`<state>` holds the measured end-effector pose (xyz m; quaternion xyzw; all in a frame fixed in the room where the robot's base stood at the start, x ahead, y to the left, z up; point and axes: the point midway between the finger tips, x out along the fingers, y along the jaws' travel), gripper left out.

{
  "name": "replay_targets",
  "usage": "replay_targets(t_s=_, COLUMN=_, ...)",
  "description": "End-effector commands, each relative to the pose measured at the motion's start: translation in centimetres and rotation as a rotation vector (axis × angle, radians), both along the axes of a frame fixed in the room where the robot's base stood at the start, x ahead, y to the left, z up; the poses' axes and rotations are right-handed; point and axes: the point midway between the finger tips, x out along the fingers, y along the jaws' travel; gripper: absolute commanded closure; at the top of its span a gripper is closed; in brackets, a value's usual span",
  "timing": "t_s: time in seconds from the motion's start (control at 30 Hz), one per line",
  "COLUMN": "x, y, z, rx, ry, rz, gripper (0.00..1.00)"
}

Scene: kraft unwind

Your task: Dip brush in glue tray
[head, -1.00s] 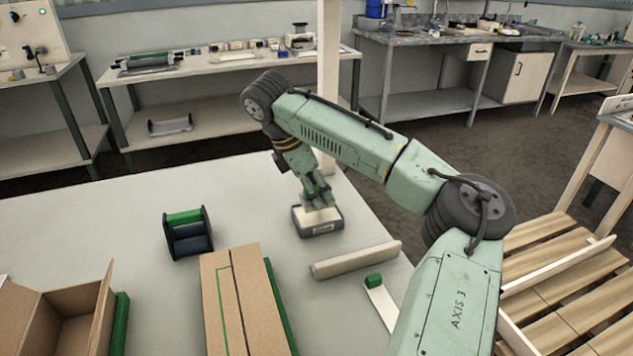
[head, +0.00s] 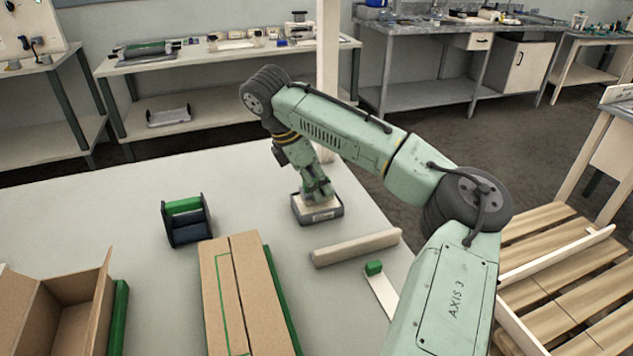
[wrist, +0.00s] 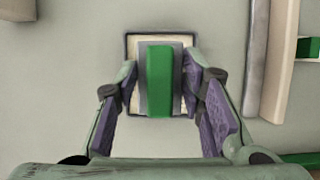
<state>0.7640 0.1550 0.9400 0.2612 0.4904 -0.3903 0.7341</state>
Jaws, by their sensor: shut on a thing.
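The glue tray (head: 318,213) is a small dark-rimmed rectangular tray with a pale inside, standing on the grey table. Its rim also shows in the wrist view (wrist: 129,42). My gripper (head: 318,190) points down right over the tray. In the wrist view my gripper (wrist: 160,95) is shut on the brush (wrist: 160,80), whose green top lies between the purple finger pads. The brush covers most of the tray there. Its lower end is hidden, so I cannot tell whether it touches the glue.
A green-and-black dispenser (head: 187,220), a closed carton (head: 235,290) and an open carton (head: 75,315) stand to the left. The table behind is clear.

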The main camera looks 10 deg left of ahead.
Motion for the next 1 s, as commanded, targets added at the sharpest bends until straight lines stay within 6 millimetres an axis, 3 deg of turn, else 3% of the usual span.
replay_targets(t_s=1.0, x=0.0, y=0.0, z=-1.1, rx=0.000, ry=0.000, rz=0.000, gripper=0.86)
